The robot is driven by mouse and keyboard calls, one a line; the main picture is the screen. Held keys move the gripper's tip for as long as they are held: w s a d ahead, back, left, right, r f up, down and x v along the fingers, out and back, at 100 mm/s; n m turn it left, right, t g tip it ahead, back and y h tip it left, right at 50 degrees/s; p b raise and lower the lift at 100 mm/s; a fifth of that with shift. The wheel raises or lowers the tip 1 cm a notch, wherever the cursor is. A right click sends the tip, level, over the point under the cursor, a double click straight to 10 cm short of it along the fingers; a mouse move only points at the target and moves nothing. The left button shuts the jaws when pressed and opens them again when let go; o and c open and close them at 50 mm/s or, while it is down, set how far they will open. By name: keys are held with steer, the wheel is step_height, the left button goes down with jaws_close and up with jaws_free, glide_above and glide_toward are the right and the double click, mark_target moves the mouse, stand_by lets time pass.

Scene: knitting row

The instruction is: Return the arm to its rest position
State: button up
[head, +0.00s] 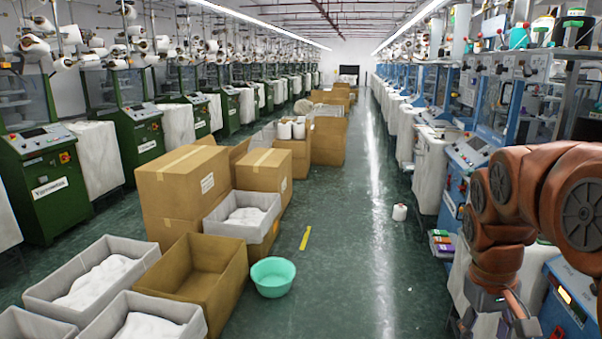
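My arm, with reddish-brown links, reaches in from the right edge of the head view, in front of the blue machines. Its wrist points downward at the lower right. My gripper (490,326) is at the bottom edge and is largely cut off by the frame. Its fingertips are too small and hidden to tell whether they are open or shut. Nothing held in it can be made out.
Blue knitting machines (470,150) line the right, close to my arm, and green machines (40,170) the left. Cardboard boxes (180,190) and grey crates (95,262) fill the left middle.

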steer(key=s+a+f, duration=0.4)
steer(key=s+a, duration=0.3)
steer(key=s, duration=0.2)
steer(key=s+a+f+g+y, duration=0.1)
steer(key=s+a+f, duration=0.2)
steer(key=s+a, duration=0.3)
steer(key=s, duration=0.3)
steer(key=shift+s+a+f+y, duration=0.3)
steer(key=shift+a+f, duration=0.05)
steer(key=shift+f, duration=0.05)
